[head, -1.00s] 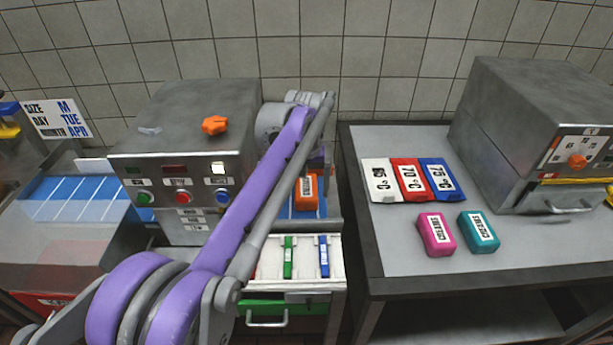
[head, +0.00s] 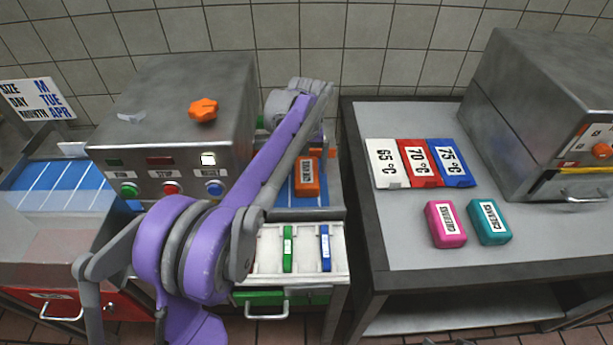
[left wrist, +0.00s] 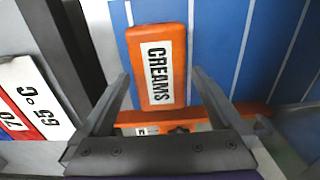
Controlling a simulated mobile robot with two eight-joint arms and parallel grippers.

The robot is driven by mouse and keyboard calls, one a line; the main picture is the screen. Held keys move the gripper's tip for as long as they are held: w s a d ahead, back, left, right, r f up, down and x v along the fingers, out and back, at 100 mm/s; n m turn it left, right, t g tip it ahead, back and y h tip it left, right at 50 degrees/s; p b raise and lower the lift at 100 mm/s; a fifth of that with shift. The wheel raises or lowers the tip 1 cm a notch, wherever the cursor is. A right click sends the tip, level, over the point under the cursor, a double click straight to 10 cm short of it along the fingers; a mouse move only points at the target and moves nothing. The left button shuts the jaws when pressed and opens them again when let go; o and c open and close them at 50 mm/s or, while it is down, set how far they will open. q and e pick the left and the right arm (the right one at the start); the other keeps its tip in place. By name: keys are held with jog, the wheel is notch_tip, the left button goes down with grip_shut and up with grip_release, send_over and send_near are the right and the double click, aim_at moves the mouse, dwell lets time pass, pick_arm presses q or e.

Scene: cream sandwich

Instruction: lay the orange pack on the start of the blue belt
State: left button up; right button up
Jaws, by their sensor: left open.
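The orange pack (head: 306,177), labelled CREAMS, lies flat on the blue belt (head: 322,199) beside the grey machine. In the left wrist view the orange pack (left wrist: 157,50) rests on the white-lined blue belt (left wrist: 262,50), close to its left edge. My left gripper (left wrist: 161,75) is open, with one finger to each side of the pack's near part. I see no grip on the pack, and the fingers' height above the belt is hard to tell. In the head view my left arm hides most of the gripper. My right gripper is not in view.
The grey machine (head: 175,105) with an orange knob stands left of the belt. A white drawer (head: 268,250) with green and blue sticks is in front. On the right table (head: 420,262) lie temperature cards (head: 418,165), a pink pack (head: 446,224) and a teal pack (head: 489,222).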

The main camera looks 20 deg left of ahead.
aim_at(306, 171)
pick_arm(q)
jog(key=shift+f, duration=1.65)
jog(key=shift+c, duration=0.3)
